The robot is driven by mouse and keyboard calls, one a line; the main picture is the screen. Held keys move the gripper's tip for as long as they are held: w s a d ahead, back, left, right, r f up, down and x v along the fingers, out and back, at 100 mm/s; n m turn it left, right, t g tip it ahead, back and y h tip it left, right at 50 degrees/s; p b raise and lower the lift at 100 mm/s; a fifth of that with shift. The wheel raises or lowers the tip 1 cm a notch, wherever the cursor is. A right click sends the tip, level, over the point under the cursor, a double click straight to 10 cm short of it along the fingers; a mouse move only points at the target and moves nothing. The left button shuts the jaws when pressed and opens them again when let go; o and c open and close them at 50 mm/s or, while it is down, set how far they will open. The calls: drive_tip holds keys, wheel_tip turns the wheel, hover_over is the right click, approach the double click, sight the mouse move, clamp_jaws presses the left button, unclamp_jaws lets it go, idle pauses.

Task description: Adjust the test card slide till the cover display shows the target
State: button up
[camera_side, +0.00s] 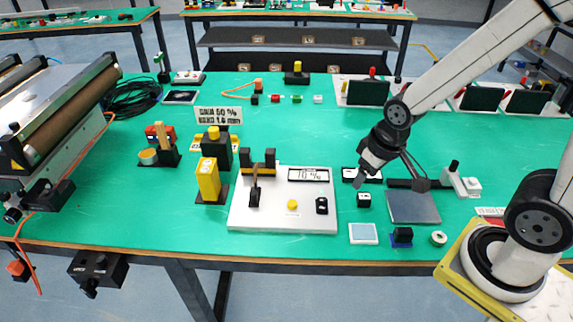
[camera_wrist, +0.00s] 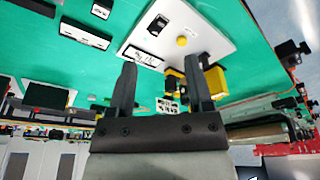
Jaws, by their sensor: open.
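A white test board (camera_side: 270,222) lies on the green table. Its display (camera_side: 308,175) seems to read 70 %. A dark upright slide piece (camera_side: 254,193), which looks like the test card slide, stands at the board's left, in front of a black forked block (camera_side: 258,161). A sign (camera_side: 218,115) behind shows 60 % and 1.0 mm; its small words are unclear. My gripper (camera_side: 361,182) is above the table, right of the board and apart from the slide. In the wrist view my gripper (camera_wrist: 159,62) is open and empty; the display (camera_wrist: 143,56) shows beyond its fingers.
A yellow block (camera_side: 208,180) and a black block with a yellow knob stand left of the board. The board also carries a yellow button (camera_side: 292,204) and a black switch (camera_side: 321,205). Small parts and a grey plate (camera_side: 413,207) lie to the right.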

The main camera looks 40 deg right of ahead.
idle(0.3)
drive_tip(key=n+g, duration=0.2)
drive_tip(key=n, duration=2)
hover_over(253, 193)
drive_tip(key=f, duration=0.9)
drive_tip(key=shift+s+d, duration=0.25)
drive_tip(key=shift+w+a+f+n+g, duration=0.25)
drive_tip(key=shift+a+f+n+g, duration=0.05)
drive_tip(key=shift+f, duration=0.1)
drive_tip(key=shift+f, duration=3.85)
